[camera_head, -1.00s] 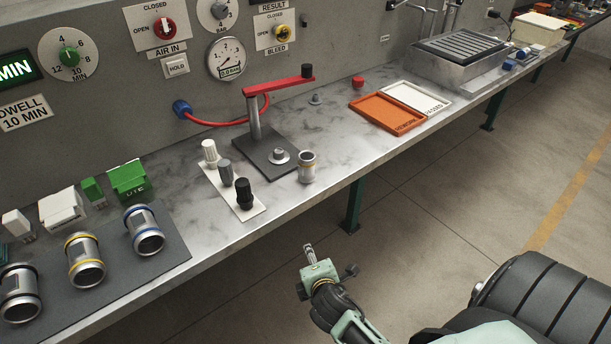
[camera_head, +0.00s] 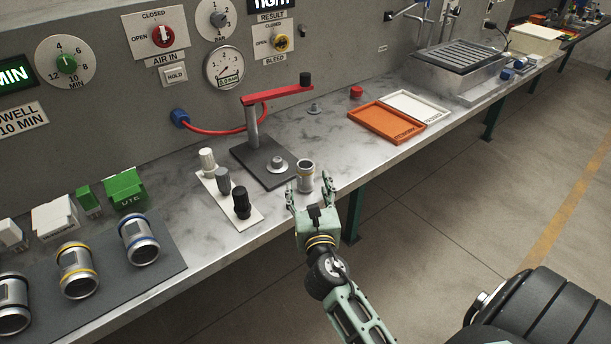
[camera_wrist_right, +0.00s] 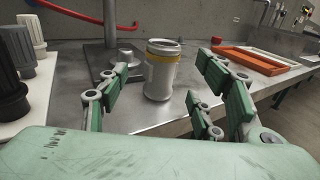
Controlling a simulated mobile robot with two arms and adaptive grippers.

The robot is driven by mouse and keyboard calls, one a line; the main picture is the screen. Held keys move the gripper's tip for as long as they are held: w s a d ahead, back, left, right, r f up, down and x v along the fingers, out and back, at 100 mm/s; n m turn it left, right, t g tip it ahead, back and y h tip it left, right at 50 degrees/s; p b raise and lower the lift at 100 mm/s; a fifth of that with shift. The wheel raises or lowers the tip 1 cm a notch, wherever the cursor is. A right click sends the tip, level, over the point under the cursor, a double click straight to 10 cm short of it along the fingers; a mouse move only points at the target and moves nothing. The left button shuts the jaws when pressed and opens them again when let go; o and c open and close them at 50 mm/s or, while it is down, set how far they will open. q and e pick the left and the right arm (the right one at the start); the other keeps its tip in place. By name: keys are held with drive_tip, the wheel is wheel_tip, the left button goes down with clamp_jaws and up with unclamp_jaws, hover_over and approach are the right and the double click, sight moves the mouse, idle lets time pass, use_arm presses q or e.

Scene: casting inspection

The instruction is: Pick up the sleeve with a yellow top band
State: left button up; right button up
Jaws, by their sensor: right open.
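A small metal sleeve (camera_head: 306,178) stands upright near the front edge of the bench, beside the black-based clamp stand. In the right wrist view this sleeve (camera_wrist_right: 160,80) shows a yellow band near its top. My right gripper (camera_head: 311,193) is open at the bench edge, just in front of it. In the wrist view the sleeve stands ahead, between the spread fingers, with no clear contact. Another sleeve with a yellow band (camera_head: 77,270) is on the dark mat at the left, between a blue-banded sleeve (camera_head: 140,240) and a dark-banded sleeve (camera_head: 13,303). My left gripper is out of view.
The clamp stand with a red lever (camera_head: 277,93) is just behind the sleeve. A white plate (camera_head: 229,212) with several knobs lies to its left. An orange tray (camera_head: 388,122) and a white tray (camera_head: 415,107) lie to the right, with clear bench between.

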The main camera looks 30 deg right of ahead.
sight(307, 177)
drive_tip(key=x, duration=0.5)
drive_tip(key=shift+w+d+r+p, duration=0.25)
drive_tip(key=shift+w+p, duration=0.05)
drive_tip(key=shift+p, duration=0.1)
drive_tip(key=shift+w+d, duration=0.2)
drive_tip(key=shift+w, duration=0.2)
clamp_jaws()
